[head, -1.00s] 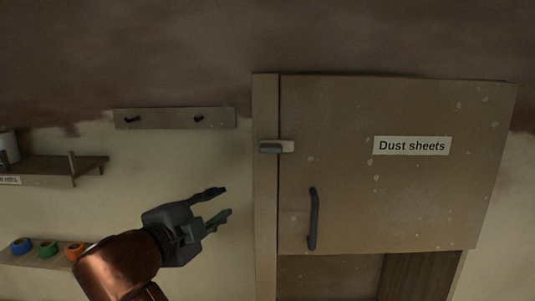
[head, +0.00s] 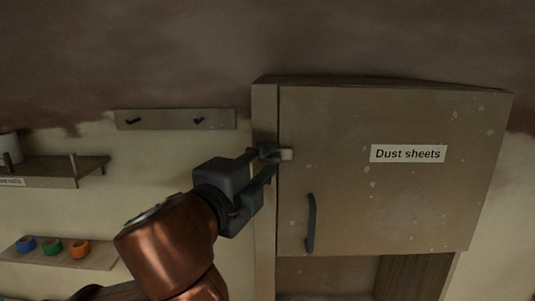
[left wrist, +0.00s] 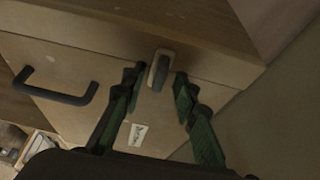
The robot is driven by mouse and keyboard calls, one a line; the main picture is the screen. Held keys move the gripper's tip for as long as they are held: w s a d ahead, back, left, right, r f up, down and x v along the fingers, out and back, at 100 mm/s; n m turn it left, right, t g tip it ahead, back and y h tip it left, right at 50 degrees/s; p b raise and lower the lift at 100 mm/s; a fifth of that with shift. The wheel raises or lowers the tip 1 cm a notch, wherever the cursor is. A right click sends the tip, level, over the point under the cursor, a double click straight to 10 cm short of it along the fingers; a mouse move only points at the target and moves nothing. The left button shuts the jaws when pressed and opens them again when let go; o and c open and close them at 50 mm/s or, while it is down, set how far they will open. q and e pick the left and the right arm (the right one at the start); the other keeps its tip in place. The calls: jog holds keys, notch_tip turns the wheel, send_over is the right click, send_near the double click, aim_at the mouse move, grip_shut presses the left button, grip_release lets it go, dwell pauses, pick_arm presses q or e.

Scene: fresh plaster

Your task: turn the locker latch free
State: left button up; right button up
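The locker door (head: 400,200) is shut and carries a "Dust sheets" label. Its latch (head: 287,155) lies level across the seam between door and left post. Only its pale end shows in the head view, the rest hidden by my left gripper (head: 268,162). In the left wrist view the latch (left wrist: 159,70) stands between the two fingertips of the left gripper (left wrist: 158,76). The fingers are open, one on each side of it, and I cannot tell whether either touches. My right gripper is in neither view.
A dark door handle (head: 311,223) is below and right of the latch. Left are a hook rail (head: 160,119), a shelf (head: 60,170) and a lower shelf (head: 95,260) with blue, green and orange tape rolls.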

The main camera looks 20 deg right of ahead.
pick_arm(q)
jog(key=shift+w+d, duration=0.15)
jog(key=shift+w, duration=0.1)
jog(key=shift+c, duration=0.7)
grip_shut()
